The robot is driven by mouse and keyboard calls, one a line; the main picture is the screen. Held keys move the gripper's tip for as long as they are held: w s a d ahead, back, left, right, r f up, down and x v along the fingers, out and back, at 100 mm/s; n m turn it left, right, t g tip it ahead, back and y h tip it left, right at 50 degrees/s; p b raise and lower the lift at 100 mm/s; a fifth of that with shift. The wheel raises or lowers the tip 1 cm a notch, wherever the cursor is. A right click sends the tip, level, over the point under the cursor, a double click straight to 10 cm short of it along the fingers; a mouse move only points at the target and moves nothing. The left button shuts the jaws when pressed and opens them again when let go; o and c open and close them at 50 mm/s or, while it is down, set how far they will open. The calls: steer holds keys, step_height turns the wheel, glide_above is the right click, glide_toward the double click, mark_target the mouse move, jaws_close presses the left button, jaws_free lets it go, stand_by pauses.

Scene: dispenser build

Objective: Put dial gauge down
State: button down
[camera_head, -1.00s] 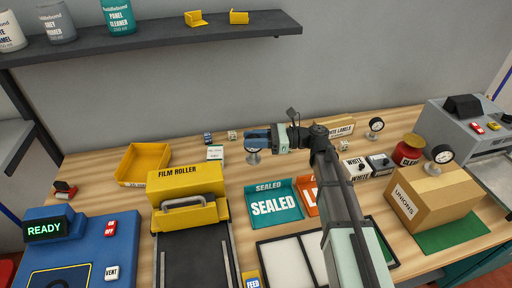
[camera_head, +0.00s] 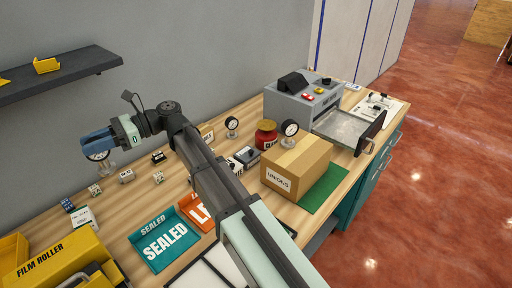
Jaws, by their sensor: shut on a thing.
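My gripper (camera_head: 92,145), with blue fingers, is at the left of the view. It is shut on a dial gauge (camera_head: 99,156), which has a round white face and a pale stem and base below. The fingers cover the upper part of the face. The gauge appears to be above the back part of the wooden table (camera_head: 145,188); its exact height cannot be told. Two other dial gauges stand farther right: one at the back (camera_head: 232,124), and one beside the carton (camera_head: 289,128).
Small blocks (camera_head: 126,176) lie below and right of the held gauge. A teal SEALED tray (camera_head: 165,246), orange tray (camera_head: 197,212), red jar (camera_head: 266,134), UNIONS carton (camera_head: 297,165) and grey machine (camera_head: 303,100) crowd the table. A dark shelf (camera_head: 60,75) hangs at upper left.

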step_height(320, 180, up, 5)
steer(key=shift+r, duration=0.15)
steer(key=w+d+m+t+y, duration=0.1)
steer(key=w+d+m+t, duration=0.15)
steer(key=w+d, duration=0.45)
steer(key=w+d+m+t+y, duration=0.1)
steer(key=w+d+t, duration=0.2)
steer(key=d, duration=0.8)
steer(key=w+d+m+t+y, duration=0.1)
steer(key=w+d+m+t, duration=0.3)
steer(key=d, duration=0.6)
steer(key=w+d+m+t+h, duration=0.15)
steer(key=d+m+t, duration=0.45)
steer(key=d, duration=2.5)
steer(key=shift+a+f+n+t, duration=0.1)
steer(key=shift+f+n+t, duration=0.25)
steer(key=shift+f, duration=2.25)
steer(key=shift+f+n+t, duration=0.15)
steer(key=shift+f+n, duration=0.25)
steer(key=shift+f, duration=2.2)
steer(key=shift+a+f+n+t, duration=0.1)
steer(key=shift+f+n+t, duration=0.25)
steer(key=shift+f, duration=2.25)
steer(key=shift+f, duration=0.1)
